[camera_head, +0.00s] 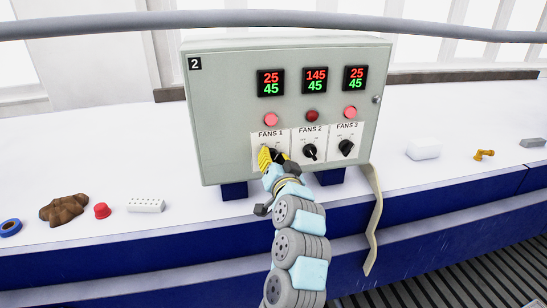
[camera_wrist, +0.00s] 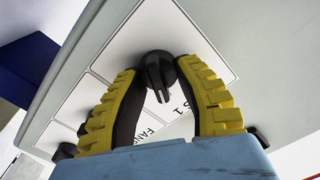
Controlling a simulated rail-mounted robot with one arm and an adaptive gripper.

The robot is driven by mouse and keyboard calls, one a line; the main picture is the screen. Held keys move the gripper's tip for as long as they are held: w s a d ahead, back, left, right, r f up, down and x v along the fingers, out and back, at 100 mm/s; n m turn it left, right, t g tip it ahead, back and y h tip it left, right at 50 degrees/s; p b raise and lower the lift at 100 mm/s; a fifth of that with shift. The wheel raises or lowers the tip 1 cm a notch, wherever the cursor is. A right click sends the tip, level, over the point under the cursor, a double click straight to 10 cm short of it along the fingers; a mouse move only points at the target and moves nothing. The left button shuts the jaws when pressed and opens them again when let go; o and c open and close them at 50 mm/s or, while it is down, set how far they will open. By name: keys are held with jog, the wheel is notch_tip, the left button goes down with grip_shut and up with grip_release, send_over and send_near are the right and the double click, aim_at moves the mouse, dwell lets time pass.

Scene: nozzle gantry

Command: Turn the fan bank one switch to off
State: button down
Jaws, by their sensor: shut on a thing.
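The fans 1 switch is a black rotary knob (camera_wrist: 157,72) on a white plate labelled FANS 1 (camera_head: 270,134), at the lower left of a grey control box (camera_head: 225,120). My gripper (camera_head: 272,156) is at this plate and mostly hides the knob in the head view. In the wrist view my two yellow-ridged fingers (camera_wrist: 158,76) are closed around the knob, one on each side. Its raised grip bar points down in that picture, toward the FANS 1 lettering. The position marks are hidden, so I cannot tell the setting.
To the right sit the FANS 2 knob (camera_head: 310,151) and the FANS 3 knob (camera_head: 346,147). Red-green displays (camera_head: 315,80) and lamps (camera_head: 311,115) are above. A strap (camera_head: 374,215) hangs right of the box. Small objects, including a red cap (camera_head: 102,210), lie on the bench.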

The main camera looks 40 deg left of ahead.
jog(key=shift+f+n+b, duration=0.25)
jog(key=shift+n+b, duration=0.05)
jog(key=shift+b, duration=0.5)
jog(key=shift+f+n+b, duration=0.15)
jog(key=shift+n+b, duration=0.35)
jog(key=shift+b, duration=0.65)
jog(key=n+b, duration=0.4)
jog(key=b, duration=0.4)
jog(key=shift+a, duration=0.1)
jog(key=n+b, duration=0.4)
jog(key=b, duration=0.3)
jog(key=shift+s, duration=0.1)
jog(key=shift+s+r+n+b, duration=0.1)
jog(key=shift+r+n+b, duration=0.15)
jog(key=shift+n+b, duration=0.95)
jog(key=shift+a, duration=0.1)
jog(key=c, duration=0.7)
grip_release()
jog(key=shift+r, duration=0.1)
jog(key=shift+o, duration=0.2)
